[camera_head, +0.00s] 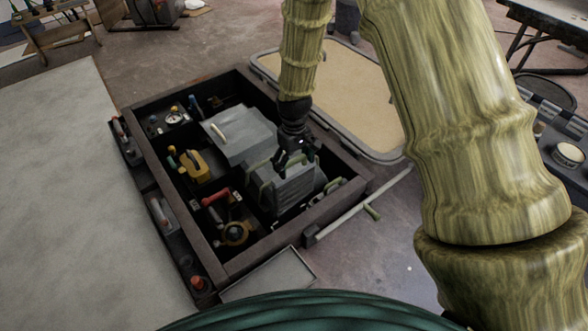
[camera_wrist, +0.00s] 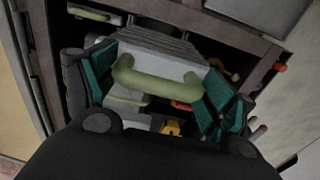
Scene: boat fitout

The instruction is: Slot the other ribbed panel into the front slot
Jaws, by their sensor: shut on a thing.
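A grey ribbed panel (camera_head: 296,187) with pale green handles is in the right part of the dark frame in the head view. My gripper (camera_head: 294,156) is over its top, shut on a handle. In the wrist view a pale green handle (camera_wrist: 155,84) lies between my teal fingers, with the grey ribbed panel (camera_wrist: 165,46) behind it. A second grey panel (camera_head: 240,132) with a pale handle lies further back left in the frame. My gripper and the held panel hide what lies beneath, so I cannot tell the front slot or whether the panel is seated.
The dark frame (camera_head: 178,220) has raised walls and holds a yellow part (camera_head: 197,166), a red-handled part (camera_head: 216,197) and other fittings. A grey-rimmed tan board (camera_head: 345,95) lies behind it. A pale surface (camera_head: 65,190) is clear on the left.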

